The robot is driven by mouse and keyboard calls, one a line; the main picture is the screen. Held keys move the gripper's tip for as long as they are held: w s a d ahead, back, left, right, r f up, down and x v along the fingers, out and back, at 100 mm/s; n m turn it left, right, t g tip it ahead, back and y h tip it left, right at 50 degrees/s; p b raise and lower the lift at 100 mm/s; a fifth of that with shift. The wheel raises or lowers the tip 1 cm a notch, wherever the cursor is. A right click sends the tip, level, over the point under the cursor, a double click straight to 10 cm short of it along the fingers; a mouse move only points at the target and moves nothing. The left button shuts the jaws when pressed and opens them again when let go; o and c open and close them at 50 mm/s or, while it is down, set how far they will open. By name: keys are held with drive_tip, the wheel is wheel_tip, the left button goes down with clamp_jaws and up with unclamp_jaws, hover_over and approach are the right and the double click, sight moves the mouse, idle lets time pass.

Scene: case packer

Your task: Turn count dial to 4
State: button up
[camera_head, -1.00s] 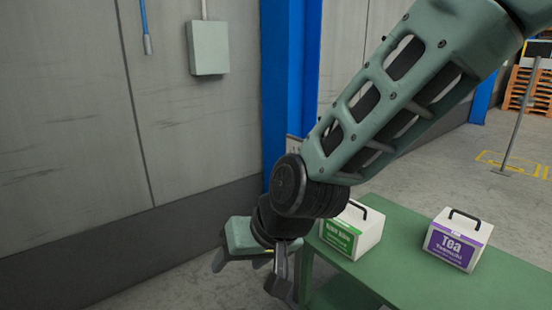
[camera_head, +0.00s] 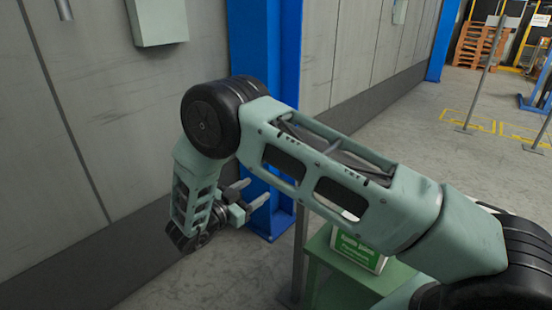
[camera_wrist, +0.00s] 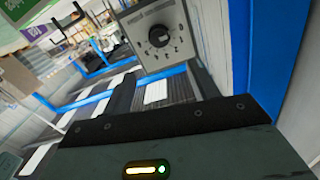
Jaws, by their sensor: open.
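The count dial (camera_wrist: 158,36) is a round black knob on a grey panel (camera_wrist: 178,13) at the top middle of the wrist view. Small marks ring the knob, but they are too small to read, so its setting cannot be told. In the head view the dial is hidden behind my arm. My gripper (camera_head: 248,194) shows left of centre in the head view, its two fingers apart and pointing right, in front of the blue column. It is empty and apart from the dial.
A blue column (camera_head: 265,55) stands by the grey wall. A grey post (camera_head: 298,250) rises beside a green table (camera_head: 322,252) carrying a green-labelled box (camera_head: 352,250), partly hidden by my arm. A grey wall box (camera_head: 158,22) hangs upper left.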

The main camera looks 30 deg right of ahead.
drive_tip(key=p+x, duration=0.4)
drive_tip(key=x, duration=1.3)
drive_tip(key=shift+d+r+p, duration=0.15)
drive_tip(key=shift+d+p, duration=0.1)
drive_tip(key=shift+p, duration=0.1)
drive_tip(key=c, duration=1)
